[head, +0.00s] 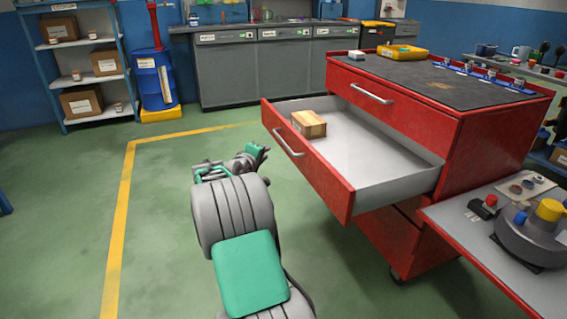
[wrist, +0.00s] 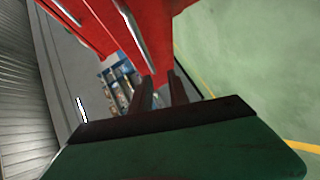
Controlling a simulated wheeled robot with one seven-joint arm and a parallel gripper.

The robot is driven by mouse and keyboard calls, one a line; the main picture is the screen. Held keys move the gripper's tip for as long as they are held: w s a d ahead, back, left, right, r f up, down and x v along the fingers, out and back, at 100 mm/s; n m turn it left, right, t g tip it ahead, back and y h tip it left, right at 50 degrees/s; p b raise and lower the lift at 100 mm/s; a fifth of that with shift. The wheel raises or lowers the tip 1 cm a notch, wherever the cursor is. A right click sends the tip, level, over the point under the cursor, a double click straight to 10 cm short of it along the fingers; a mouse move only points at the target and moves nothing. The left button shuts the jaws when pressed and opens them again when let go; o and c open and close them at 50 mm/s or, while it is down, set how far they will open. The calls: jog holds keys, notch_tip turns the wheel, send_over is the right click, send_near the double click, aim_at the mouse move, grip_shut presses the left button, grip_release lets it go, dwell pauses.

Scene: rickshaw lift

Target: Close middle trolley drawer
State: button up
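The red trolley (head: 480,150) stands at the right in the head view. Its middle drawer (head: 318,179) is pulled far out to the left, below a closed top drawer (head: 375,95). A bar handle (head: 288,143) runs along the drawer's red front. A small wooden box (head: 309,123) lies inside near that front. My gripper (head: 255,154) is left of the drawer front, apart from it in the picture. In the wrist view my gripper (wrist: 160,82) has its two dark fingers apart with nothing seen between them. Red fronts and a silver handle (wrist: 134,36) show beyond the fingers.
A grey side bench (head: 500,265) with a round machine is at the lower right. Grey cabinets (head: 265,65), a blue barrel (head: 155,78) and a shelf rack (head: 85,75) stand at the back. Green floor left of the trolley is clear, with a yellow line (head: 125,190).

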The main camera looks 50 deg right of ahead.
aim_at(284, 142)
jog(key=shift+n+g+h, duration=0.3)
jog(key=shift+h, duration=0.5)
jog(key=d, duration=0.3)
jog(key=d+f+b, duration=0.1)
jog(key=d, duration=0.3)
jog(key=d+b, duration=0.1)
jog(key=d, duration=0.3)
jog(key=shift+d+f, duration=0.2)
jog(key=shift+f, duration=0.05)
jog(key=shift+w+d+r, duration=0.1)
jog(key=shift+w+d, duration=0.05)
jog(key=shift+d, duration=0.05)
jog(key=shift+c, duration=0.3)
grip_shut()
